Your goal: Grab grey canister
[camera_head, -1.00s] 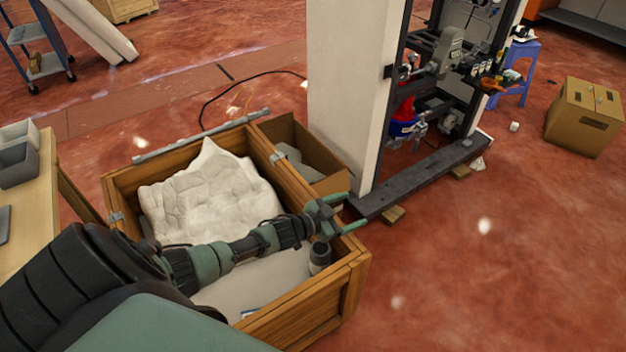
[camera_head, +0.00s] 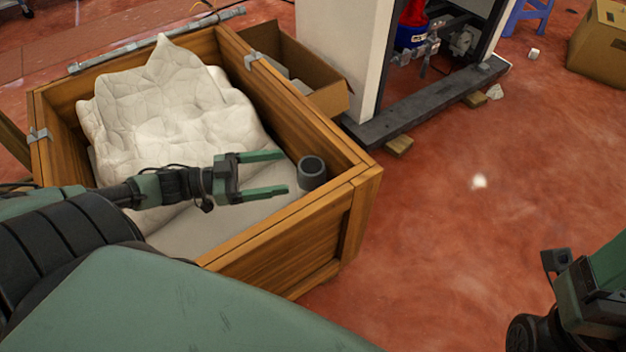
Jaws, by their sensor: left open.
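The grey canister (camera_head: 312,174) is a short dark cylinder with an open or recessed top. It stands upright in the right corner of a wooden crate (camera_head: 283,249). My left gripper (camera_head: 287,173) is open, its two green fingers pointing right toward the canister. The fingertips are just left of the canister in the picture, with nothing between them. I cannot tell the exact depth gap. My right gripper (camera_head: 556,262) shows only in part at the lower right edge, away from the crate; its fingers are not clear.
A crumpled white sheet (camera_head: 175,105) fills much of the crate. A cardboard box (camera_head: 325,101) stands against the crate's far side. A machine frame with a dark base beam (camera_head: 430,103) is behind. The red floor on the right is mostly clear.

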